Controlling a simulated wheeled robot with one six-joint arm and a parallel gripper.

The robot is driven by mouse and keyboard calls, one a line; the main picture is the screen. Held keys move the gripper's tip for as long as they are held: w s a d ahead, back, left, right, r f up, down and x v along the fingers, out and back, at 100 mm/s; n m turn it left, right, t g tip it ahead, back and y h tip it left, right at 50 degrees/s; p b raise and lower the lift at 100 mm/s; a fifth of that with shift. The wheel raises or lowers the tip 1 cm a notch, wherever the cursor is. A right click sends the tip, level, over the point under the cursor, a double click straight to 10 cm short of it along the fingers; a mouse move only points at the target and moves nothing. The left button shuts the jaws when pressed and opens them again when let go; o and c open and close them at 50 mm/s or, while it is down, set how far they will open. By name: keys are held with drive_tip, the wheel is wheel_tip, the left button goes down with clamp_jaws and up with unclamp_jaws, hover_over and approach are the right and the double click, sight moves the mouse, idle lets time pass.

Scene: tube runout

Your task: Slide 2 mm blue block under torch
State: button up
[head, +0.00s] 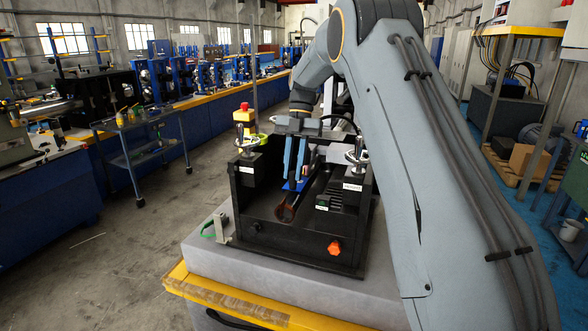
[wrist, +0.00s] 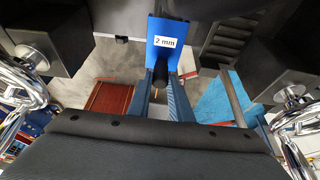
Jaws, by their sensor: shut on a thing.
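A blue block (wrist: 167,29) with a white "2 mm" label shows at the top centre of the wrist view. My gripper (wrist: 166,72) has its two blue fingers shut on the block's near end. In the head view the gripper (head: 294,174) points down into a black open-topped fixture (head: 290,244), and a bit of the blue block (head: 289,186) shows at its fingertips, low between the fixture walls.
A dark reddish ring-ended tool (head: 285,212) lies on the fixture floor in front of the fingers. Black side blocks with white labels (head: 353,187) and chrome clamps flank the gripper closely.

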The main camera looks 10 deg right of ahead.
drive_tip(key=shift+f, duration=0.15)
drive_tip(key=shift+f+b, duration=0.3)
drive_tip(key=shift+f, duration=0.4)
drive_tip(key=shift+w+d+b, duration=0.4)
drive_tip(key=shift+w+d, duration=0.25)
drive_tip(key=shift+w, duration=0.3)
drive_tip(key=shift+w+d, duration=0.2)
drive_tip(key=shift+w, duration=0.1)
drive_tip(key=shift+w+d+f+b, duration=0.1)
drive_tip(key=shift+w+d+b, duration=0.5)
drive_tip(key=shift+w, duration=0.25)
idle(0.7)
drive_tip(key=o, duration=1)
